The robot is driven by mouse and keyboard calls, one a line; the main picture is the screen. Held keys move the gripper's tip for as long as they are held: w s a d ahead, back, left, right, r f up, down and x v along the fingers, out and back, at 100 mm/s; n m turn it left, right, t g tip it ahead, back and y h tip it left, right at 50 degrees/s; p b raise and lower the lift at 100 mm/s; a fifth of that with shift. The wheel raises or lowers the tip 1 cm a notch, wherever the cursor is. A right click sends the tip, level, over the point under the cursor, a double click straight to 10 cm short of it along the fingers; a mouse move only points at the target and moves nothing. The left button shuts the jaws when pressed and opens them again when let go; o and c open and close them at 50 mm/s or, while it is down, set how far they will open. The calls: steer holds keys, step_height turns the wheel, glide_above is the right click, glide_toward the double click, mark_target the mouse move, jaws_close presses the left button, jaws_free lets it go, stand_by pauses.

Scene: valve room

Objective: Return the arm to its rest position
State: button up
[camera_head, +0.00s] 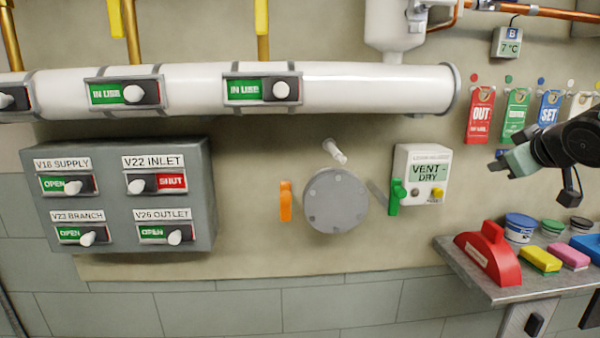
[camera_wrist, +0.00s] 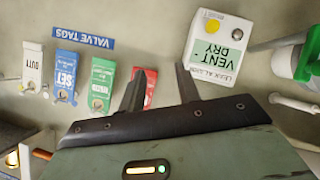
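My arm reaches in from the right edge in the head view. My gripper (camera_head: 495,164) is in front of the wall, just below the hanging tags and above the right-hand shelf. In the wrist view my gripper (camera_wrist: 158,77) shows two dark fingers standing apart with nothing held between them; it is open. The wall shows behind the gap. The leak alarm box reading VENT DRY (camera_head: 421,176) is left of my gripper in the head view. It also shows in the wrist view (camera_wrist: 214,58), right of the fingers.
A shelf (camera_head: 470,270) below my gripper carries a red handled block (camera_head: 490,255), sponges (camera_head: 540,261) and tubs (camera_head: 520,228). Red (camera_head: 480,120), green (camera_head: 514,118) and blue (camera_head: 549,112) tags hang above. A grey valve panel (camera_head: 205,200) and round flange (camera_head: 335,200) are further left.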

steer(key=s+a+f+m+g+y, duration=0.1)
steer(key=s+a+f+m+g, duration=0.1)
steer(key=s+a+f+g, duration=0.55)
steer(key=s+a+f+m+g+y, duration=0.15)
steer(key=s+a+f, duration=0.25)
steer(key=s+f, duration=0.7)
steer(key=s+a+n+g, duration=0.1)
steer(key=s+a+n, duration=0.2)
steer(key=s+a, duration=0.3)
steer(key=s+a+n+g, duration=0.2)
steer(key=s+a+n, duration=0.2)
steer(key=s+a, duration=0.3)
steer(key=a, duration=0.5)
steer(key=shift+a+r, duration=0.15)
steer(key=shift+r, duration=0.25)
steer(key=shift+w, duration=0.1)
